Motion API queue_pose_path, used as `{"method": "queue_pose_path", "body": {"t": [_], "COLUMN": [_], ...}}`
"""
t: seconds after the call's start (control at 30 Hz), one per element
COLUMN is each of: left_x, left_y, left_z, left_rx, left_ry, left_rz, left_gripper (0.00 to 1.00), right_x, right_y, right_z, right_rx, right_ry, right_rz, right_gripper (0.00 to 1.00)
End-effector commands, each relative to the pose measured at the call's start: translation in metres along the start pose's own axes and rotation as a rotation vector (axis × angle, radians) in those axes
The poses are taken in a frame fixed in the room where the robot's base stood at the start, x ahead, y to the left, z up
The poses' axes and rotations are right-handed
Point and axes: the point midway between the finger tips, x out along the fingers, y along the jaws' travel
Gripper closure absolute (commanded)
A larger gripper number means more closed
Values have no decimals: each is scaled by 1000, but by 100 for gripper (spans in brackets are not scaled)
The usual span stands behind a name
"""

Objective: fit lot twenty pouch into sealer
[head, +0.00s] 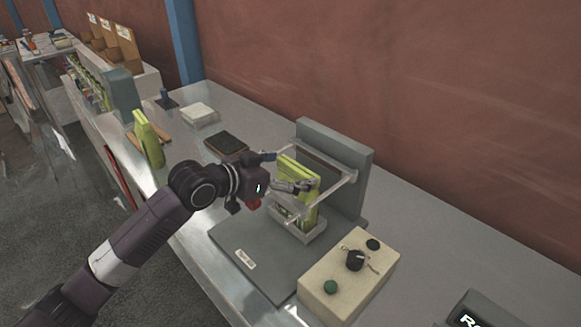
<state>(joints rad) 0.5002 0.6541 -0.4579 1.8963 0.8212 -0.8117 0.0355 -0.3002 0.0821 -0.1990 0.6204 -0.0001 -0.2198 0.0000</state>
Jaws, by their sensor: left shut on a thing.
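A yellow-green pouch (303,178) stands upright in the small grey tray (304,233) of the sealer (343,150). My left gripper (292,172) reaches it from the left and is shut on its upper part. Its fingers partly cover the pouch face. A clear guard frame (335,196) surrounds the pouch at the sealer. Any lot number on the pouch is too small to read. My right gripper is not in view.
A cream control box (345,280) with a black knob and green button stands at the front right. Another yellow-green pouch (149,140) stands on the bench to the left. A dark flat pad (226,142) and a white stack (197,115) lie behind my arm. Bare bench (440,222) shows at the right.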

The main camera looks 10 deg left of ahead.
Motion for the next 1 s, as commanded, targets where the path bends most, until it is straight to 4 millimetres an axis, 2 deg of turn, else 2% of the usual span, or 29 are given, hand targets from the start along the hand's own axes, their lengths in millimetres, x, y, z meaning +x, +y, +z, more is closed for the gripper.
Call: {"method": "queue_pose_path", "body": {"t": [0.3,0.33,0.4,0.77,0.87,1.0], "left_x": [1,1,1,-1,-11,-37], "left_y": [0,0,0,0,-1,-1], "left_z": [0,2,2,0,2,3], "left_rx": [1,0,0,1,1,5], "left_ry": [5,1,1,1,1,1], "left_rz": [0,0,0,-1,-2,-3], "left_gripper": [57,6,0,0,0,0], "right_x": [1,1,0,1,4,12], "right_y": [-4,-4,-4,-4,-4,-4], "right_z": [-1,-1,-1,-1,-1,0], "right_rx": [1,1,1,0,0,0], "right_ry": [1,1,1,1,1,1], "right_rz": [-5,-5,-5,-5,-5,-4], "right_gripper": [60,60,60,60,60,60]}}
